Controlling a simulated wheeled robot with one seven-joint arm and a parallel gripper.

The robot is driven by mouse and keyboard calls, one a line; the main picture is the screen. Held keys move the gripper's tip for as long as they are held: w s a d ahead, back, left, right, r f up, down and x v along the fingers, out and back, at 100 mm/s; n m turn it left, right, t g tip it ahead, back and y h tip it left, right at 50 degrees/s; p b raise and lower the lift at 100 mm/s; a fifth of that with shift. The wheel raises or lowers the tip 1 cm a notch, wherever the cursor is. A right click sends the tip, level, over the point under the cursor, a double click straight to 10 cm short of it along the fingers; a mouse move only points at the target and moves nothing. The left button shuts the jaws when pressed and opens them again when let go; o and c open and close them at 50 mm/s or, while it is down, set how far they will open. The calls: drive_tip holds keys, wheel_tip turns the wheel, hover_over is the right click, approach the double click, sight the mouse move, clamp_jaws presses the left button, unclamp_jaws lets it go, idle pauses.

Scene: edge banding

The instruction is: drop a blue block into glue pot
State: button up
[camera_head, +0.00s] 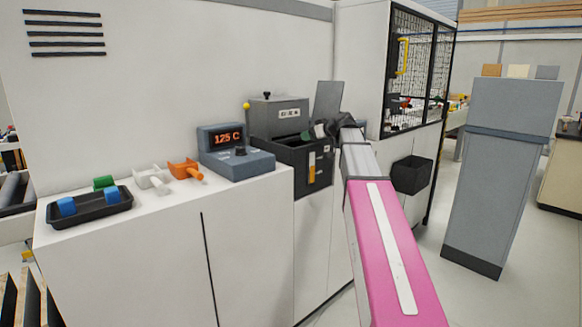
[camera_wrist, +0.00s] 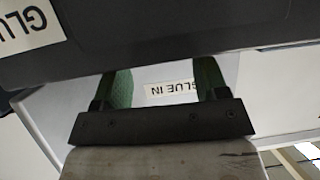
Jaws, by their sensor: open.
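Two blue blocks, one at the left (camera_head: 67,206) and one at the right (camera_head: 112,195), sit in a black tray (camera_head: 92,215) on the white cabinet top in the head view. The dark grey glue pot unit (camera_head: 278,118) stands further right, with a grey panel (camera_head: 328,98) upright behind it. My gripper (camera_head: 322,130) is beside this unit, at its right. In the wrist view my gripper (camera_wrist: 158,85) is open, with no blue block visible between its fingers. The pot's inside is hidden.
A grey controller reading 125 C (camera_head: 235,150) stands left of the pot unit. Orange (camera_head: 186,170) and white (camera_head: 150,178) items and a green block (camera_head: 103,183) lie near the tray. A black bin (camera_head: 411,175) hangs at the right, before a grey pedestal (camera_head: 505,170).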

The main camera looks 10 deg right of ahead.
drive_tip(key=v, duration=1)
drive_tip(key=shift+s+d+r, duration=0.2)
drive_tip(key=shift+s, duration=0.05)
drive_tip(key=s+a+f+m+g+h, duration=0.1)
drive_tip(key=s+a+f+g, duration=0.15)
drive_tip(key=f, duration=0.75)
drive_tip(key=s+a+f+m+g+h, duration=0.1)
drive_tip(key=s+a+f+m+h, duration=0.15)
drive_tip(key=f, duration=0.75)
drive_tip(key=s+a+f+m+g, duration=0.1)
drive_tip(key=s+f+g, duration=0.15)
drive_tip(key=f, duration=0.65)
drive_tip(key=s+a+f+m+g+h, duration=0.2)
drive_tip(key=s+f+m+g+h, duration=0.1)
drive_tip(key=s+f, duration=1.6)
wheel_tip(320, 180, down, 4)
drive_tip(key=shift+s+a+r+g+h, duration=0.3)
drive_tip(key=shift+g+h, duration=0.4)
drive_tip(key=shift+h, duration=0.45)
drive_tip(key=shift+f+m, duration=0.1)
drive_tip(key=shift+m, duration=0.15)
drive_tip(key=shift+c, duration=0.3)
